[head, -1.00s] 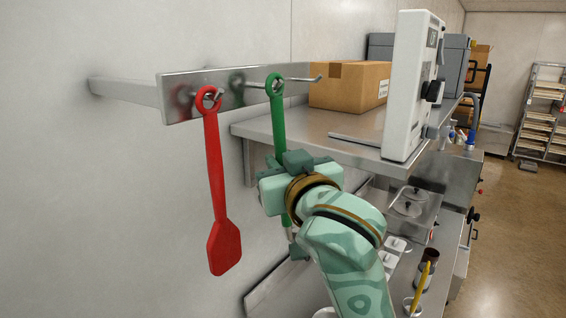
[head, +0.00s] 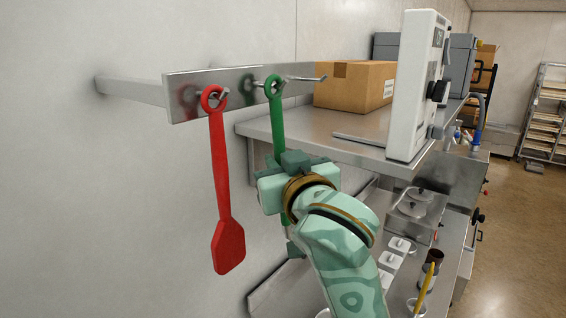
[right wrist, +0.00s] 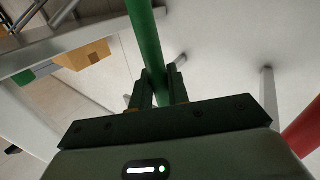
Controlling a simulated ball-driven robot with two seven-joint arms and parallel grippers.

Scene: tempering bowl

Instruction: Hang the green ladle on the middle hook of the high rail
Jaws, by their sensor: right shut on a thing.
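The high rail (head: 240,84) sticks out from the wall, its hooks pointing toward the right. The green ladle (head: 278,125) hangs upright with its ring at the middle hook (head: 281,91). The hook's tip shows at the ring's right side, so the ring seems to be around it. My right gripper (head: 285,165) is shut on the ladle's handle below the ring and hides part of it. In the right wrist view the green handle (right wrist: 147,40) runs between the fingers (right wrist: 158,92). The ladle's lower end is mostly hidden. My left gripper is not in view.
A red utensil (head: 219,165) hangs on the rail's left hook, close beside the ladle. The right hook (head: 308,78) is bare. A steel shelf (head: 300,126) behind carries a cardboard box (head: 352,87) and a white device (head: 415,90). A counter with pots lies below.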

